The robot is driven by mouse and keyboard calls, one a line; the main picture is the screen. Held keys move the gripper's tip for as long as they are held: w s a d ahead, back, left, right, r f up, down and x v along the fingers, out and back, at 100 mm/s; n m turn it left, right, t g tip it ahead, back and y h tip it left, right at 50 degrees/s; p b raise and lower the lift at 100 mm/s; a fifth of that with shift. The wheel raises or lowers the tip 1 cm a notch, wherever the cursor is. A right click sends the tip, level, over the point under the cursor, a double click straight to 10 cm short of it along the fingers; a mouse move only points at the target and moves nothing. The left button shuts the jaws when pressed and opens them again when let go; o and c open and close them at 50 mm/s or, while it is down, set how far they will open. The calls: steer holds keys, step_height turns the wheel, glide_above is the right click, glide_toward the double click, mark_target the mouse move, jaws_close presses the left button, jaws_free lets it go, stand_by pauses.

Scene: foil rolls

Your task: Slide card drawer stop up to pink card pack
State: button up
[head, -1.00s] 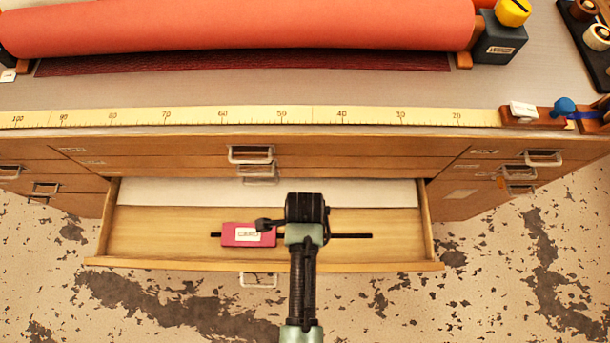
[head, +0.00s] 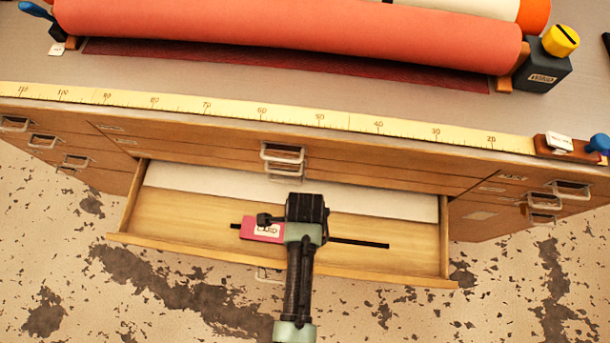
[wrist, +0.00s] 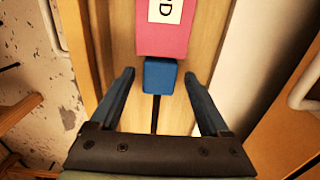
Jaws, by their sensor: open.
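The pink card pack (head: 254,230) with a white label lies in the open drawer (head: 400,230). It also shows at the top of the wrist view (wrist: 163,38). In the wrist view the card drawer stop (wrist: 160,76), a blue block, sits on a thin black rail (wrist: 155,113) right at the pack's near end. No clear gap shows between them. My gripper (wrist: 158,80) is open, with one finger on each side of the stop near the fingertips. In the head view my arm hides the stop; the black rail (head: 360,243) runs out to the right.
The drawer's front edge (head: 200,253) and side walls border the work space. A white sheet (head: 380,203) lies at its back. Above are a yellow ruler edge (head: 320,119), closed drawer handles (head: 283,155) and an orange roll (head: 280,30) on the counter.

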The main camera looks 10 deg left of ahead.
step_height(320, 180, up, 13)
steer(key=p, duration=0.2)
stand_by(0.3)
stand_by(0.4)
